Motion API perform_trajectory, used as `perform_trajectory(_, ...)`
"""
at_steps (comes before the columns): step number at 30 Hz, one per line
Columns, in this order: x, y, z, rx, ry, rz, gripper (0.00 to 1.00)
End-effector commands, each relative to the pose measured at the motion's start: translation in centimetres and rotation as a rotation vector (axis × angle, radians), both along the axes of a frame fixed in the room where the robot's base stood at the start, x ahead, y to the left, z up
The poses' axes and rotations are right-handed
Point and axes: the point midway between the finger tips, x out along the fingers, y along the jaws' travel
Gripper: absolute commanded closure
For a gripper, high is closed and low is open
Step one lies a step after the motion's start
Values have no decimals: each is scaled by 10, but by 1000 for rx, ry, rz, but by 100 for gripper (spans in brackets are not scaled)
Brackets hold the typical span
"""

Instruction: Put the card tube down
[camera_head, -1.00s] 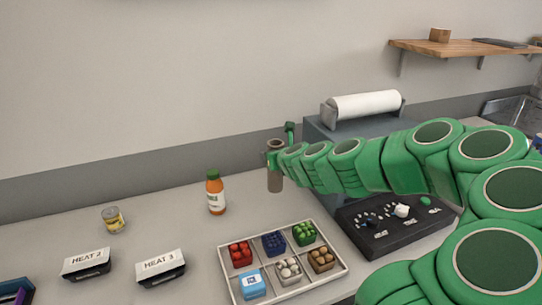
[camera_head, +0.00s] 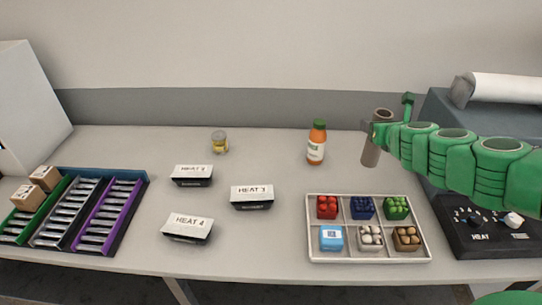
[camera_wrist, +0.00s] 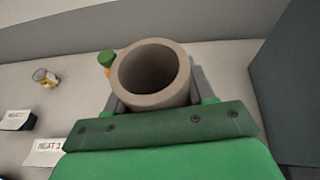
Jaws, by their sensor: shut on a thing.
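The card tube (camera_head: 371,153) is a grey-brown hollow cylinder, upright, with its open end up. My gripper (camera_head: 379,131) is shut on it near its upper part. In the wrist view the card tube (camera_wrist: 155,75) fills the middle, between the fingers of my gripper (camera_wrist: 155,100). The tube is over the counter behind the divided tray. I cannot tell whether its lower end touches the counter.
An orange bottle (camera_head: 316,143) with a green cap stands left of the tube. A grey machine (camera_head: 440,110) stands right. HEAT boxes (camera_head: 252,197) and a can (camera_head: 219,142) are left. Bare counter (camera_head: 270,155) lies between can and bottle.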

Motion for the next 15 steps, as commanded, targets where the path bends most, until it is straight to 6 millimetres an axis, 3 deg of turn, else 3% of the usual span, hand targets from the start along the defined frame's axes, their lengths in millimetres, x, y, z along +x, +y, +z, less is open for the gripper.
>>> perform_trajectory(6,7,60,-16,3,0,219,76)
perform_trajectory(15,9,127,-21,0,1,467,76)
